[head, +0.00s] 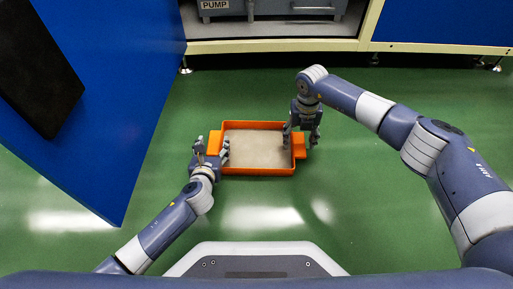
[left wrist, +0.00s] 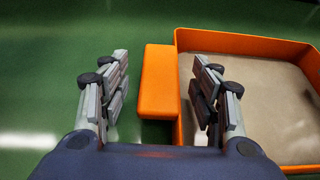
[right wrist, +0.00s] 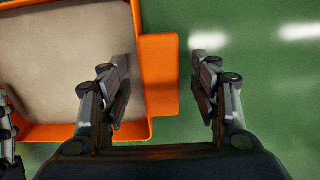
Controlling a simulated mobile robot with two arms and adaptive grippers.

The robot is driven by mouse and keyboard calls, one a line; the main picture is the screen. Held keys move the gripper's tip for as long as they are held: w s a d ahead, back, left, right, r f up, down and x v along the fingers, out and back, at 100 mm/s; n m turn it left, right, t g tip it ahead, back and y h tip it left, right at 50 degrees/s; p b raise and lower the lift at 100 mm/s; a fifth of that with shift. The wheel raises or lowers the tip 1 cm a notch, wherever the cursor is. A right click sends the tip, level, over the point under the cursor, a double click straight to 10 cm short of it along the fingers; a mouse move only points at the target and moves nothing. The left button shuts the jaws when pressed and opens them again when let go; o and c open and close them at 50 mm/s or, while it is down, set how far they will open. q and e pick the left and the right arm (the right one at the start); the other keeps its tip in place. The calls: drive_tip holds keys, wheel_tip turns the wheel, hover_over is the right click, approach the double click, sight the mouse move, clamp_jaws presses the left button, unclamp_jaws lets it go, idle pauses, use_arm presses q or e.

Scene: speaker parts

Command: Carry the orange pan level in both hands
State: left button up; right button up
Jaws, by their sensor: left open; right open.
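The orange pan (head: 258,125) is a shallow rectangular tray with a beige floor and a block-like handle at each end. My left gripper (head: 211,150) is open at the pan's left handle (left wrist: 158,82). In the left wrist view its fingers (left wrist: 160,95) stand apart, one outside the handle and one by the pan's wall. My right gripper (head: 301,140) is open at the right handle (right wrist: 160,78). In the right wrist view its fingers (right wrist: 163,90) stand on either side of that handle. Whether any finger touches the pan cannot be told.
The pan appears to be on the green floor (head: 340,160). A blue panel (head: 125,80) stands open on the left. A cabinet with a grey unit marked PUMP (head: 270,10) is at the back. The floor right of the pan is clear.

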use_arm(q)
drive_tip(key=shift+x, duration=1.2)
use_arm(e)
drive_tip(key=shift+f, duration=1.2)
use_arm(q)
clamp_jaws()
use_arm(e)
clamp_jaws()
